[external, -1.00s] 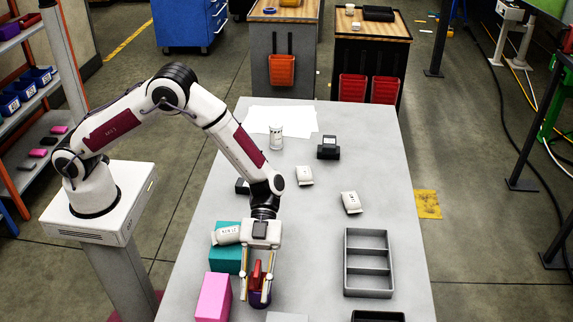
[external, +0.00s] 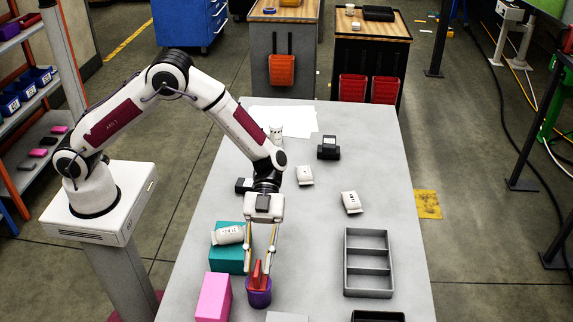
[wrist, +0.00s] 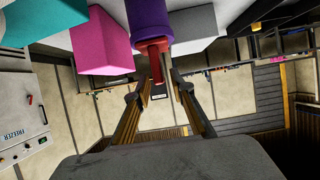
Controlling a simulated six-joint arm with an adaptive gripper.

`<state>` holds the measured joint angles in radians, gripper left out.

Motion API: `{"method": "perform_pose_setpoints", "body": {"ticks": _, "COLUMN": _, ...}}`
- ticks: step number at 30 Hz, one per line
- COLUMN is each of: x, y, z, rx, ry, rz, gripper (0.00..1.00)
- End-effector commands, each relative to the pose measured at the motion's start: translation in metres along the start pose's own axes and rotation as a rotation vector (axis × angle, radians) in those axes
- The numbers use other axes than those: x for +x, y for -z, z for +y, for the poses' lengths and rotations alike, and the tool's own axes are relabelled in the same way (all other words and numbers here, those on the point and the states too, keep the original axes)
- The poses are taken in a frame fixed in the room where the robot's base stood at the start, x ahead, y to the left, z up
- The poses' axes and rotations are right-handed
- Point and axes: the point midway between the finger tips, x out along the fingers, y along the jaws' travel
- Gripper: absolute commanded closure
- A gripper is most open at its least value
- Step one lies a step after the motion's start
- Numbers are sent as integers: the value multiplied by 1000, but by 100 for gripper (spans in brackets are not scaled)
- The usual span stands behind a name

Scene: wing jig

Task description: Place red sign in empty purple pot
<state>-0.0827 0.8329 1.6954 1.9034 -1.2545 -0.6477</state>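The red sign (external: 257,275) stands in the purple pot (external: 260,294) near the front of the table, its upper part sticking out of the rim. In the wrist view the red sign (wrist: 155,58) projects from the purple pot (wrist: 150,18) toward my gripper (wrist: 160,88). My gripper (external: 259,262) is open above the pot. Its two fingers are spread on either side of the sign's top, with gaps between them and the sign, and hold nothing. The sign's lower part is hidden inside the pot.
A pink block (external: 213,297) is left of the pot. A teal block (external: 226,261) with a white bag (external: 228,235) on it is behind. A grey divided tray (external: 368,262) stands at right. White bags and a black device (external: 328,147) lie farther back; the table's middle is clear.

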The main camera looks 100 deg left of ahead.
Motion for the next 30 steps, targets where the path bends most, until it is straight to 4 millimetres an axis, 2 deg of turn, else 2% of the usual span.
{"method": "perform_pose_setpoints", "body": {"ticks": 6, "x": -32, "y": 0, "z": -1, "rx": -1, "ry": 2, "rz": 1, "gripper": 76}}
{"method": "perform_pose_setpoints", "body": {"ticks": 12, "x": -50, "y": 0, "z": -1, "rx": 1, "ry": 2, "rz": 1, "gripper": 76}}
{"method": "perform_pose_setpoints", "body": {"ticks": 30, "x": -55, "y": 0, "z": 0, "rx": 0, "ry": 0, "rz": 0, "gripper": 76}}
